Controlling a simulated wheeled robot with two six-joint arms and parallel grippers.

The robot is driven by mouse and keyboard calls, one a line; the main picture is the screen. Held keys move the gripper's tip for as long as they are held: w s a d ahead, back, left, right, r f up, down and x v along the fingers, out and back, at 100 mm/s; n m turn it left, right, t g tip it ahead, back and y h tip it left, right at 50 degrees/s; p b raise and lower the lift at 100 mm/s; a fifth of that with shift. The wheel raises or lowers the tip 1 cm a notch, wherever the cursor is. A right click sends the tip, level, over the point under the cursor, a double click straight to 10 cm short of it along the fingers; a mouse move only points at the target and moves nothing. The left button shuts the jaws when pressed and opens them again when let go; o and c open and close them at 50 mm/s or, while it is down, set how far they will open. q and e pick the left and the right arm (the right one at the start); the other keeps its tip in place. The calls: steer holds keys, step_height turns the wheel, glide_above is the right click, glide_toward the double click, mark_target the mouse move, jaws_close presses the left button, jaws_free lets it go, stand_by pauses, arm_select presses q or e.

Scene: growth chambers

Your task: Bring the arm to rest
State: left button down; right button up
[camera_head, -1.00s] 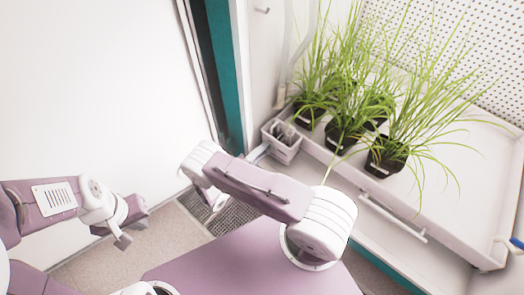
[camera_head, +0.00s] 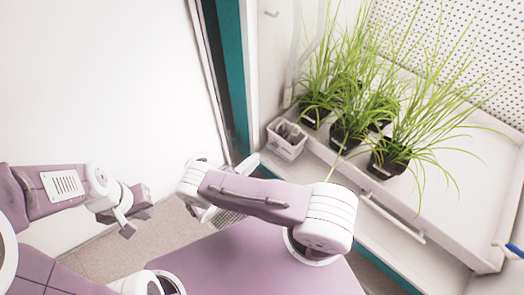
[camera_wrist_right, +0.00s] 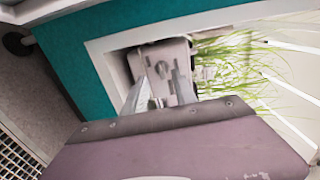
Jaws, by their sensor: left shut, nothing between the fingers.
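My left gripper (camera_head: 126,224) hangs at the left in the head view, fingers together, holding nothing, in front of the white wall. My right arm (camera_head: 255,197) reaches from the lower right toward the left, bent at its elbow. Its wrist partly hides its own gripper in the head view. In the right wrist view the two fingers of my right gripper (camera_wrist_right: 163,72) stand apart with nothing clearly held between them. They point toward the small pale caddy (camera_wrist_right: 165,65), which also shows in the head view (camera_head: 287,146), apart from the arm.
Several potted grass plants (camera_head: 350,131) stand on the white chamber tray (camera_head: 450,210), right of the caddy. The tray has a front handle (camera_head: 392,218). A teal door frame (camera_head: 231,75) rises behind my right wrist. Open floor (camera_head: 150,245) lies between the arms.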

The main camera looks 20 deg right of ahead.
steer(key=shift+s+a, duration=0.25)
steer(key=shift+a, duration=0.4)
